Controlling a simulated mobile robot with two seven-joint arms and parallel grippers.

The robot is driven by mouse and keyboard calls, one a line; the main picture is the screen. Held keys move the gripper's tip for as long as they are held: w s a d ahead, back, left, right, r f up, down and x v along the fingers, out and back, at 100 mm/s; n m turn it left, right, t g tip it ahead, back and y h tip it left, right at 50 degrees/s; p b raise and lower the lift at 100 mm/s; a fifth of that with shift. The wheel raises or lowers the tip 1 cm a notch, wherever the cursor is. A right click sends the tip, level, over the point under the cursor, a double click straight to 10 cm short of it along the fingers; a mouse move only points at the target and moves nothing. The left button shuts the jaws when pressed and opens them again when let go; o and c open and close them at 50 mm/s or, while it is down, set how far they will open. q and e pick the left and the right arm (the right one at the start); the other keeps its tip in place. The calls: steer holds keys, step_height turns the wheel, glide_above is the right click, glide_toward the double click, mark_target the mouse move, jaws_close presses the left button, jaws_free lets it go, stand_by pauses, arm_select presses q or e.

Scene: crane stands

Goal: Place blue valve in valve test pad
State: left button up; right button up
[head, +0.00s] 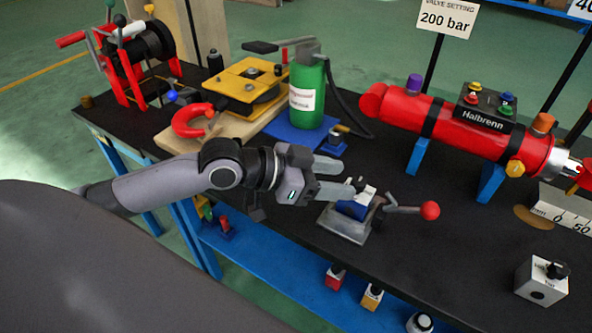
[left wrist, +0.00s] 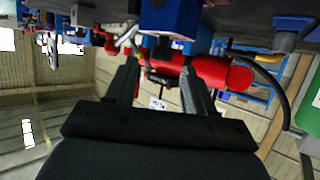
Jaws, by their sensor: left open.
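The blue valve (head: 355,209), a small blue block with a white and dark top, sits in a grey metal holder (head: 346,226) on the black table. The holder has a side lever with a red ball (head: 430,210); I cannot tell for certain whether it is the valve test pad. My left gripper (head: 338,178) is open, its fingertips close to the valve's upper left; contact is unclear. In the left wrist view, the open fingers (left wrist: 160,78) have nothing between them, and a blue block (left wrist: 170,18), seemingly the valve, shows at the top edge. My right gripper is out of view.
A red cylinder (head: 465,136) on blue supports lies at the back right. A green canister (head: 307,92) stands behind the gripper. A white box with a black knob (head: 541,281) is at the right. Bare table (head: 450,250) lies between the holder and that box.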

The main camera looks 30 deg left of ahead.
arm_select(q)
steer(key=v, duration=0.8)
steer(key=shift+s+a, duration=0.25)
steer(key=shift+r, duration=0.1)
stand_by(0.4)
steer(key=s+d+f+n+g+y, duration=0.1)
steer(key=s+d+f+y, duration=0.15)
steer(key=f, duration=0.25)
steer(key=s+d+f+y, duration=0.1)
steer(key=s+f, duration=0.2)
steer(key=f, duration=0.3)
steer(key=s+a+f+n+g+y, duration=0.55)
steer(key=s+f, duration=0.25)
steer(key=s, duration=0.3)
steer(key=w+d+f+t+h+p, duration=0.1)
steer(key=w+d+f+t+p, duration=0.2)
steer(key=w+f+t, duration=0.2)
steer(key=shift+w+d+t, duration=0.25)
steer(key=shift+w+t, duration=0.5)
steer(key=shift+t, duration=0.6)
